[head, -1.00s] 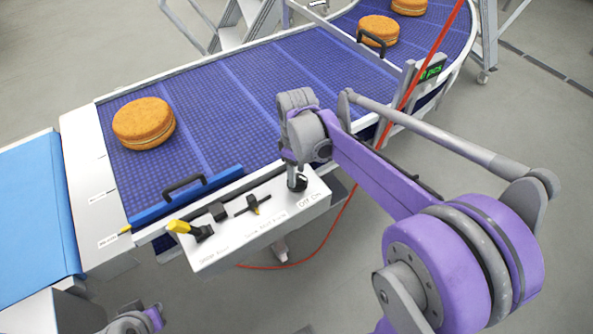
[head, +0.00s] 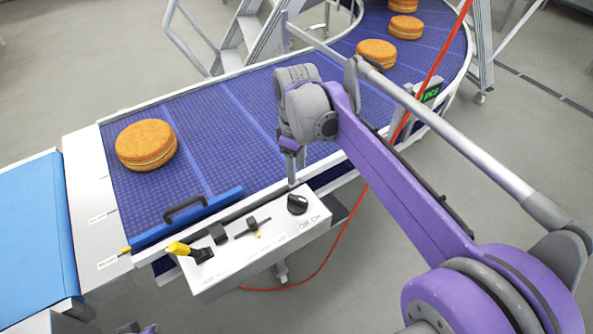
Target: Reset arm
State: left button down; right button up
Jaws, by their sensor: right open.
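My right arm reaches in from the lower right, and its gripper (head: 292,180) points down just above and behind the control box (head: 255,243). The gripper is small here and apart from the black round knob (head: 297,204) with the Off/On label. It holds nothing that I can see. Only a small part of my left arm shows at the bottom left edge; its gripper is out of view.
The box also bears a yellow-tipped lever (head: 180,249) and a black slider. A filled round (head: 146,145) lies on the blue belt (head: 230,120); several more lie at the far right. A red cable hangs near my right arm.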

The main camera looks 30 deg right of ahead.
dwell(0.4)
jog(key=s+a+f+m+t, duration=0.2)
jog(key=s+a+f+m, duration=0.1)
jog(key=s+f, duration=0.2)
jog(key=s+a+f+m+t, duration=0.3)
jog(key=s+f, duration=0.3)
jog(key=s, duration=0.4)
jog(key=shift+a+f+m, duration=0.2)
jog(key=shift+a+m, duration=0.15)
jog(key=shift+m, duration=0.15)
